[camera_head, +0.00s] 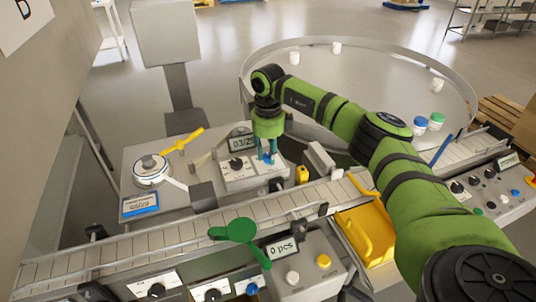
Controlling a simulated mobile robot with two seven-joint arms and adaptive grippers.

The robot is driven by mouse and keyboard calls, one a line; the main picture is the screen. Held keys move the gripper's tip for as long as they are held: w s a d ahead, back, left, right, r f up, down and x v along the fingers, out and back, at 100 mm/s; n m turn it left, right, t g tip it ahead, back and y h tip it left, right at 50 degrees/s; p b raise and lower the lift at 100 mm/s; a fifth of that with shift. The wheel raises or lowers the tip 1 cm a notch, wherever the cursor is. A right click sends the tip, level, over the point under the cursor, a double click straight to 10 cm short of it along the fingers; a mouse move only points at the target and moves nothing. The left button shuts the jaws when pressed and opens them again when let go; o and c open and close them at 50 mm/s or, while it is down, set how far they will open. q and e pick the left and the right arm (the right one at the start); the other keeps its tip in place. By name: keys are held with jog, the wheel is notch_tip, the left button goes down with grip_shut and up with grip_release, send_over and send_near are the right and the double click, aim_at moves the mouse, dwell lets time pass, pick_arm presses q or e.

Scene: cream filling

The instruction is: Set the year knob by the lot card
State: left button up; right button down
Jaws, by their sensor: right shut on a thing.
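A small control box (240,183) stands behind the conveyor. Its display (242,143) reads about "03/25", with the last part hidden by my right gripper. A black knob (236,163) sits on the left of its panel. My right gripper (267,158) points down at the right of the panel and is shut on a blue knob (269,161), mostly hidden between the fingers. A blue and white card (140,204), likely the lot card, lies at the left by the round device; its print is too small to read surely. My left gripper is not in view.
The conveyor (130,243) crosses in front of the box. A round table (390,80) with several jars is behind my right arm. A yellow lever (180,142) stands left of the box. A green lever (238,231) and yellow bin (362,240) are nearer.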

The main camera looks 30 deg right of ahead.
aim_at(268, 155)
jog(key=shift+n, duration=0.6)
jog(key=c, duration=1)
grip_release()
jog(key=shift+o, duration=0.2)
jog(key=shift+r, duration=0.1)
notch_tip(268, 155, up, 12)
